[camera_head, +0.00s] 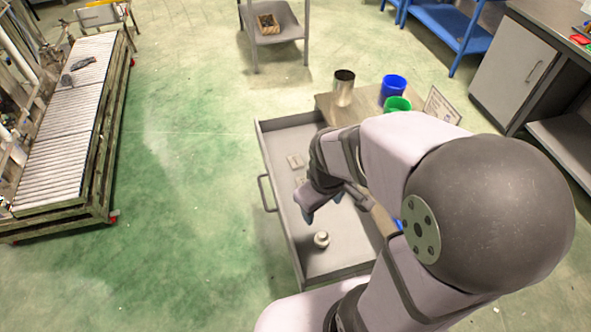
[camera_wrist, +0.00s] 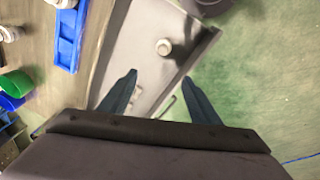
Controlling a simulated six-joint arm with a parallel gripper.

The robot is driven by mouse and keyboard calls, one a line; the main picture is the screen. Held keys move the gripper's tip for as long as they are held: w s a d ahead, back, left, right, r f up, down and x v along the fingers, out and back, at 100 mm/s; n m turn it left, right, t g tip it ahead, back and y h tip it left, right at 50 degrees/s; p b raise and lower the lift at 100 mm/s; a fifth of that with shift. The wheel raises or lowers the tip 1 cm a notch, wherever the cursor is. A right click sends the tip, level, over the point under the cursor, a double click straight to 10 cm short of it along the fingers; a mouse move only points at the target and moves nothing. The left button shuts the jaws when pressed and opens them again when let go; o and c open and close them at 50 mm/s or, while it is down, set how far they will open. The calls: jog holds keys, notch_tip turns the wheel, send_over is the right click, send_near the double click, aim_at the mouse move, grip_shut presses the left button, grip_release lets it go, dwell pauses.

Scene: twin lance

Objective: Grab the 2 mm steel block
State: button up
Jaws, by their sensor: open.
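Two small flat grey blocks lie on the floor of the open grey drawer (camera_head: 350,253) in the head view: one block (camera_head: 295,161) near the far left side, the other block (camera_head: 301,181) just nearer, partly hidden by my arm. I cannot read any marking, so I cannot tell which is 2 mm. My gripper (camera_head: 322,208) is over the drawer, nearer than both blocks. In the wrist view its two dark fingers (camera_wrist: 160,76) are spread apart with nothing held between them. My arm hides part of the drawer.
A small round metal piece (camera_head: 321,239) stands in the drawer's near part; it also shows in the wrist view (camera_wrist: 163,47). A metal cup (camera_head: 343,88), a blue cup (camera_head: 393,88) and a green cup (camera_head: 397,104) stand beyond the drawer. The drawer walls surround the blocks.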

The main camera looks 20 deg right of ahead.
jog(key=w+d+f+n+t+b, duration=0.3)
jog(key=w+f+n+b, duration=0.3)
jog(key=w+f+b, duration=0.1)
jog(key=n+t+b, duration=0.6)
jog(key=n+b, duration=1)
jog(key=b, duration=0.3)
send_near(295, 159)
jog(key=s+d, duration=0.1)
jog(key=s+d+r, duration=0.1)
jog(key=s, duration=0.1)
jog(key=s+d, duration=0.1)
jog(key=shift+s+r, duration=0.25)
jog(key=shift+r, duration=0.15)
jog(key=w+f+n+b, duration=0.1)
jog(key=n+b, duration=0.1)
jog(key=w+f+n+t+y+b, duration=0.1)
jog(key=n+b, duration=0.2)
jog(key=w+a+f+n+t+b, duration=0.1)
jog(key=n+b, duration=0.1)
jog(key=n, duration=0.1)
jog(key=shift+w+f+y+b, duration=0.2)
jog(key=shift+w+y+b, duration=0.1)
jog(key=shift+y+b, duration=0.1)
jog(key=n, duration=0.1)
jog(key=n+b, duration=0.2)
jog(key=shift+w+a+f+y, duration=0.3)
jog(key=shift+w+a, duration=0.05)
jog(key=shift+w, duration=0.05)
jog(key=shift+x, duration=3.65)
jog(key=shift+d+r, duration=0.1)
